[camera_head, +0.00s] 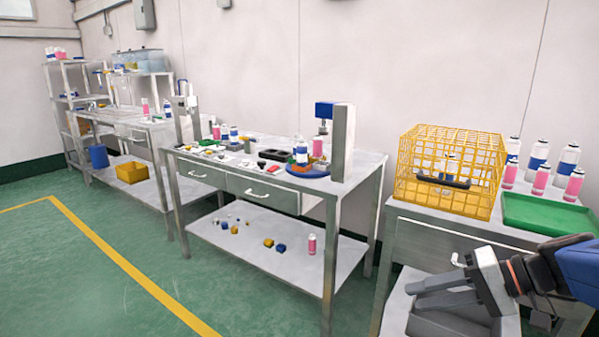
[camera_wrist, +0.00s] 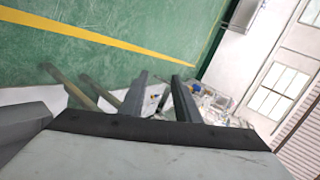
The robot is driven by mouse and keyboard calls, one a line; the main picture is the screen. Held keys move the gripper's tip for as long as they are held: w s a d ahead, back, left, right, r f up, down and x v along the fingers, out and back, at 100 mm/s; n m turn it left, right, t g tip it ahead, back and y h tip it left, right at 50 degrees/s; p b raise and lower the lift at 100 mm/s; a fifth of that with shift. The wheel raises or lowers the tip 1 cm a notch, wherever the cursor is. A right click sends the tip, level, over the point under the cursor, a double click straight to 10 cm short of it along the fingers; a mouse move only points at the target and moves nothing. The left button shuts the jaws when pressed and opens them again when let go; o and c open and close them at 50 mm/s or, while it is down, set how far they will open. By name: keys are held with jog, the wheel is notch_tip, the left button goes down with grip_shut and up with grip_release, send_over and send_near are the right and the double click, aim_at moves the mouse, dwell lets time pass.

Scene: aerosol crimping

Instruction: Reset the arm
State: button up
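My gripper (camera_head: 413,295) is at the lower right of the head view, in front of the right-hand bench, with its fingers pointing left. Its two grey fingers stand apart with a narrow gap, and nothing shows between them. In the wrist view my gripper (camera_wrist: 160,82) also has its fingers apart and empty, with the floor and part of a bench beyond them. The blue part of my arm shows at the right edge of the head view.
The right bench (camera_head: 424,213) holds a yellow wire crate (camera_head: 450,150), a green tray (camera_head: 548,213) and several spray cans. The middle bench (camera_head: 365,165) carries a press (camera_head: 341,140) and small parts. Green floor (camera_head: 100,275) is clear at left.

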jog(key=s+a+f+n+g+h, duration=0.1)
jog(key=s+f+g+h, duration=0.3)
jog(key=s, duration=0.3)
jog(key=shift+s+d+f+n+t+h, duration=0.1)
jog(key=shift+s+d+n+t+h, duration=0.2)
jog(key=shift+d+t+h, duration=0.6)
jog(key=shift+s+d+f+n+t+h, duration=0.1)
jog(key=shift+s+d+n+t+h, duration=0.3)
jog(key=shift+h, duration=0.85)
jog(key=shift+s+d+n+t+h, duration=0.1)
jog(key=shift+d+n+t+h, duration=0.3)
jog(key=shift+d+t+h, duration=0.45)
jog(key=shift+d, duration=0.1)
